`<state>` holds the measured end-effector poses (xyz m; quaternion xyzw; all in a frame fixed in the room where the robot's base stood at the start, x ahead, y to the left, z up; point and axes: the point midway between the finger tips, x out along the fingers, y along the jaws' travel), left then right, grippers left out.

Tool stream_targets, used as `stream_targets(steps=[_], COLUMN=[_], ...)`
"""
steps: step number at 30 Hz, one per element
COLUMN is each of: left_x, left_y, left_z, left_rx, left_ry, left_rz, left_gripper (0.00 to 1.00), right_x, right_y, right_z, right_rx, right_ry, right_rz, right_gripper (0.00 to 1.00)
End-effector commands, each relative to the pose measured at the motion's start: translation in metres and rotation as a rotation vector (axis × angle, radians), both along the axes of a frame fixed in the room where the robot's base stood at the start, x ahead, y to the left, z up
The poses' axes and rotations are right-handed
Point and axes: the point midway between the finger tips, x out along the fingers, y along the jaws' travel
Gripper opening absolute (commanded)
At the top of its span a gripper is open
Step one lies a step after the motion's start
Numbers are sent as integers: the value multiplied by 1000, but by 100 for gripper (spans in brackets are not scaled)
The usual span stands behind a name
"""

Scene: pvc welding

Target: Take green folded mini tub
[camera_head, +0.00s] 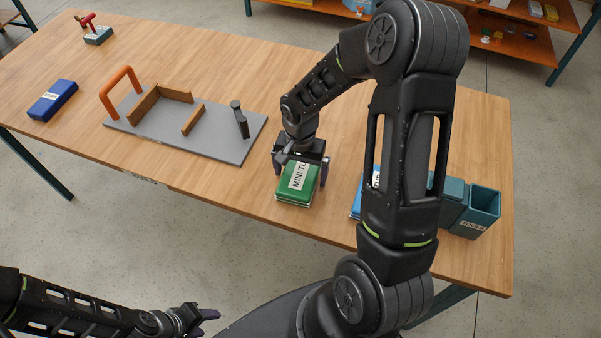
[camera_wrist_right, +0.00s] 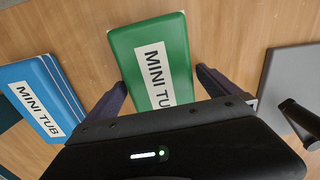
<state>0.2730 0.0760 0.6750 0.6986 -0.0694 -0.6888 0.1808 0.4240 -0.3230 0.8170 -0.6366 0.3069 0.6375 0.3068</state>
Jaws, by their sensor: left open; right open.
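The green folded mini tub (camera_head: 297,186) lies flat on the wooden table near its front edge, with a white MINI TUB label. It also shows in the right wrist view (camera_wrist_right: 178,42). My right gripper (camera_head: 303,172) is open above the tub, with one finger on each side of it. In the right wrist view, its fingers (camera_wrist_right: 163,85) flank the label end of the tub, and the gripper body hides the near end. Whether the fingers touch the tub cannot be told. My left gripper (camera_head: 205,315) is open and empty, off the table at the lower left.
Blue folded tubs (camera_wrist_right: 42,97) lie to the right of the green one in the head view, partly behind my right arm. A grey fixture board (camera_head: 170,138) with an orange handle stands to the left. A blue case (camera_head: 52,100) and teal bins (camera_head: 478,212) are on the table.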

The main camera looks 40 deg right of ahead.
Motion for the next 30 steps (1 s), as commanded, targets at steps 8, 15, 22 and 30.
stream_targets(steps=[8, 15, 22, 30], left_x=[0, 0, 0, 0], left_y=[0, 0, 0, 0], left_z=[0, 0, 0, 0], left_rx=[0, 0, 0, 0], left_ry=[0, 0, 0, 0], left_rz=[0, 0, 0, 0], left_gripper=[48, 48, 48, 48], right_x=[0, 0, 0, 0], right_y=[0, 0, 0, 0], right_z=[-1, -1, -1, -1], right_rx=[0, 0, 0, 0], right_ry=[-1, -1, -1, -1], right_rz=[-1, -1, 0, -1], right_gripper=[100, 100, 89, 66])
